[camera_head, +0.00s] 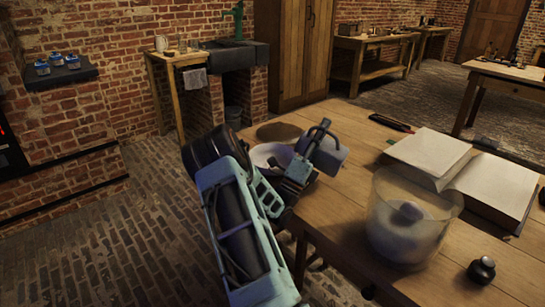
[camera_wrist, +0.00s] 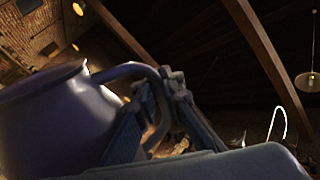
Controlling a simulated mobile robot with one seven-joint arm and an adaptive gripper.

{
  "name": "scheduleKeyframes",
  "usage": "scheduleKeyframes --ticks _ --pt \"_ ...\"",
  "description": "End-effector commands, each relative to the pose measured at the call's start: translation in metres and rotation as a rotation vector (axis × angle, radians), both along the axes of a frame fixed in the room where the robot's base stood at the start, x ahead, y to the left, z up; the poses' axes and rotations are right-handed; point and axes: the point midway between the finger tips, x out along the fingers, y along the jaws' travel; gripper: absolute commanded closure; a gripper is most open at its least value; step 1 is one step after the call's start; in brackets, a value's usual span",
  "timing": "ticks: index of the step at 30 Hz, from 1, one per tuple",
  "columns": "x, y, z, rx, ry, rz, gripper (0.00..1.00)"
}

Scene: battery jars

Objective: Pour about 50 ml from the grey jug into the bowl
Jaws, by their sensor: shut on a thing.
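The grey jug (camera_head: 331,156) is at the near-left end of the wooden table, just right of the bowl in the head view. My gripper (camera_head: 312,150) is shut on its handle. In the wrist view the jug (camera_wrist: 55,120) fills the left side, with its handle (camera_wrist: 125,69) running between my gripper's fingers (camera_wrist: 158,112). The jug looks tilted in the head view; how far, I cannot tell. The pale bowl (camera_head: 268,153) stands on the table, its front partly hidden by my arm. The inside of the jug and any stream are not visible.
A large cloudy glass jar (camera_head: 403,225) stands at the front of the table (camera_head: 345,215). A round brown disc (camera_head: 279,132) lies behind the bowl.

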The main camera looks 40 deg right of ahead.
Motion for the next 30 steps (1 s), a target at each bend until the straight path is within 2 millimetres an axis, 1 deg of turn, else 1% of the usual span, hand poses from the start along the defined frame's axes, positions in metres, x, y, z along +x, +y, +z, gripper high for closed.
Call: scheduleKeyframes --ticks 1,3,8,30 --pt "-0.0092 -0.0062 0.0014 0.012 -0.010 -0.005 1.00" --pt "-0.0108 -0.0068 0.0019 0.030 -0.032 0.010 1.00" --pt "-0.0098 -0.0055 0.0035 0.046 -0.056 0.029 1.00" --pt "-0.0069 -0.0031 0.0060 0.045 -0.060 0.035 1.00"
